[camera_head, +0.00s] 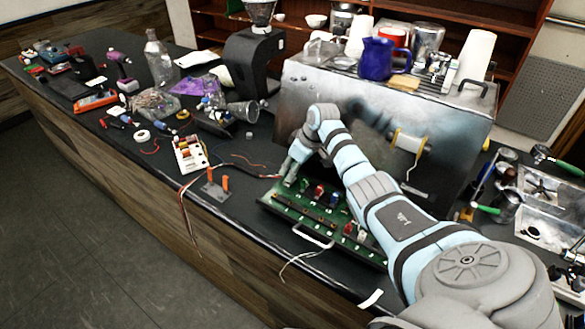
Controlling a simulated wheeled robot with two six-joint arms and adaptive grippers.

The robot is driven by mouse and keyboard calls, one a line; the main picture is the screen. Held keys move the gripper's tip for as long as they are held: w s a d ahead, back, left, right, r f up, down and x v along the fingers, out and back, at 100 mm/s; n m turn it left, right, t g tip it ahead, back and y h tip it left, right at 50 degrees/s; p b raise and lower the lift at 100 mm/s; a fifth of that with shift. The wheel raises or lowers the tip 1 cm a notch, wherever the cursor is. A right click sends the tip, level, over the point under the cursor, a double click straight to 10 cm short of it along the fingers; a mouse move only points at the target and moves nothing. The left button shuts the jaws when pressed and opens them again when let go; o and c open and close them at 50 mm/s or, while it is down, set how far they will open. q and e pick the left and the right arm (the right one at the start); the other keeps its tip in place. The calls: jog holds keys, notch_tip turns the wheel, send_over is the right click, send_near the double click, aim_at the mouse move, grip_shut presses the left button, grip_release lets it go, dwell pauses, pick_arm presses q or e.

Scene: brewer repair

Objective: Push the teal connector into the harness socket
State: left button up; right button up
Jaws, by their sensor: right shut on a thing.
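My right gripper (291,176) points down at the back left corner of a green circuit board (290,209) on the dark counter. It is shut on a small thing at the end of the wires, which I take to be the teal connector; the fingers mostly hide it. The harness socket is not clear from here; whether the connector touches or sits in it cannot be told. Red and dark harness wires (230,169) run left from the gripper. My left gripper is not in view.
An orange-pegged holder (215,187) and a white tray of small parts (189,154) lie left of the board. The metal brewer (350,110) stands close behind, with a blue pitcher (377,59) on top. Loose wires hang over the counter's front edge.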

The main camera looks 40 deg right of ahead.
jog(key=shift+w+f, duration=0.2)
jog(key=shift+f, duration=0.1)
jog(key=shift+f, duration=0.55)
dwell(1.4)
jog(key=o, duration=1)
jog(key=shift+s, duration=0.1)
jog(key=v, duration=1.2)
jog(key=shift+d, duration=0.1)
